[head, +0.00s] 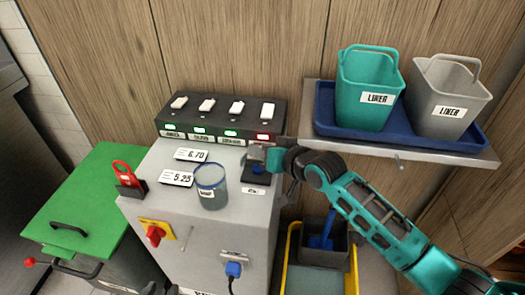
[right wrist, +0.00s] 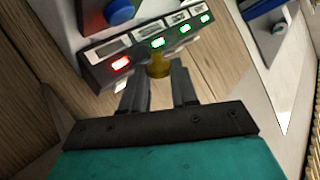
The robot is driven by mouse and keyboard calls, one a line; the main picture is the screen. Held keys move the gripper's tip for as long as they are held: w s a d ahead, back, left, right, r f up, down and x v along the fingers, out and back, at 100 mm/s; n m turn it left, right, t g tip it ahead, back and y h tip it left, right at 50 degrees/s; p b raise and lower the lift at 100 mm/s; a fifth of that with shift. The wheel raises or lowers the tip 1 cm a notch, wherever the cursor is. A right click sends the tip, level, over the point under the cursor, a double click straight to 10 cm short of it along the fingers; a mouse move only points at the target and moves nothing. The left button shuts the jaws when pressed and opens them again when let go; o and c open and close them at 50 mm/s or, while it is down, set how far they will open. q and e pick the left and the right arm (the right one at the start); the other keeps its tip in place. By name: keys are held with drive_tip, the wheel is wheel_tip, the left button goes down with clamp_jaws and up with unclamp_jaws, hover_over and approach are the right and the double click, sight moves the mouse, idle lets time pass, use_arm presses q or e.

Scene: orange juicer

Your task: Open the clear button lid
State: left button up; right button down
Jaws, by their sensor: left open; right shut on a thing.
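The black button box (head: 256,176) sits at the right rear of the grey machine top, and a blue button (head: 258,169) shows on it. A greyish, see-through piece, which looks like the clear button lid (head: 256,153), stands raised at the back of the box. My right gripper (head: 270,158) is at this lid, coming from the right; its fingers hide part of it. In the right wrist view its two fingers (right wrist: 158,88) are spaced apart, and what they hold is hard to make out. My left gripper is not in view.
A black switch panel (head: 222,119) with white switches and lit indicators stands behind. A shelf at right carries a blue tray (head: 410,134) with teal and grey bins.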

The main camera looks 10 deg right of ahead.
drive_tip(key=shift+w, duration=0.1)
idle(0.4)
drive_tip(key=c, duration=0.9)
unclamp_jaws()
drive_tip(key=shift+r, duration=0.1)
drive_tip(key=v, duration=1.3)
drive_tip(key=shift+w+r, duration=0.1)
drive_tip(key=shift+r, duration=0.05)
